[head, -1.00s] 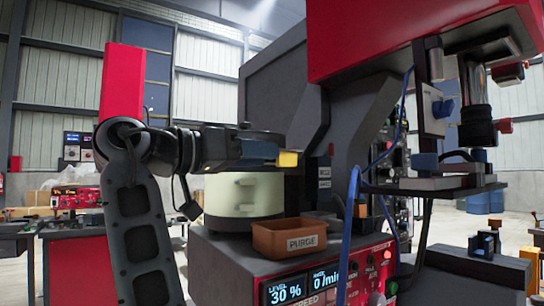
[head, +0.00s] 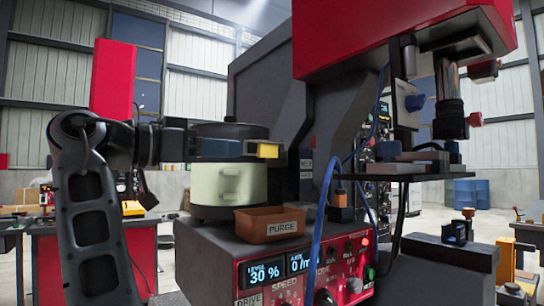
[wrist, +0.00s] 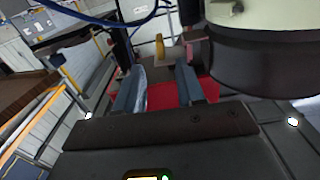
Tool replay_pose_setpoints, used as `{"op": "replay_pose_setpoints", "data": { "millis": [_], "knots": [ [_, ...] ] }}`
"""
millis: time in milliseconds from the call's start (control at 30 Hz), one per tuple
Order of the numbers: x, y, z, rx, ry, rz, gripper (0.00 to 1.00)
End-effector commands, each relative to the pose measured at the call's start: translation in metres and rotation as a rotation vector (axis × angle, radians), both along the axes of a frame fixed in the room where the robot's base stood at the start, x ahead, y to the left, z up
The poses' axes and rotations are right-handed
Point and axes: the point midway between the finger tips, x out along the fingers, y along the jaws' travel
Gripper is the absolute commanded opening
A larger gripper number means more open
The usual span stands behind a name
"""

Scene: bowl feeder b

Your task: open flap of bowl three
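A cream bowl (head: 220,184) with a dark rim sits on the red feeder machine (head: 230,275). Small cream ledges stick out of its front wall; I cannot tell whether one is the flap. No number shows on the bowl, so I cannot tell whether it is bowl three. My gripper (head: 268,149) is level with the bowl's upper part and in front of it, reaching toward its right side. In the wrist view, the two fingers (wrist: 158,88) are apart with nothing held between them. The cream bowl (wrist: 260,15) shows at the upper right there, above a dark round base.
An orange tray (head: 255,231) marked PURGE stands below my gripper. A blue cable (head: 322,205) hangs to the right of it. A dark column (head: 270,80) rises behind the bowl. A red press head (head: 400,35) overhangs a dark shelf at the right.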

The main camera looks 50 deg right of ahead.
Motion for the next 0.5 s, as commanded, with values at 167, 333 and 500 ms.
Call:
{"op": "replay_pose_setpoints", "data": {
  "millis": [167,333,500],
  "knots": [
    [0.002,-0.008,-0.002,-0.011,-0.045,0.000,0.38],
    [-0.005,-0.032,-0.002,-0.010,-0.043,0.000,0.38],
    [-0.015,-0.064,-0.002,-0.010,-0.043,-0.001,0.38]
  ]
}}
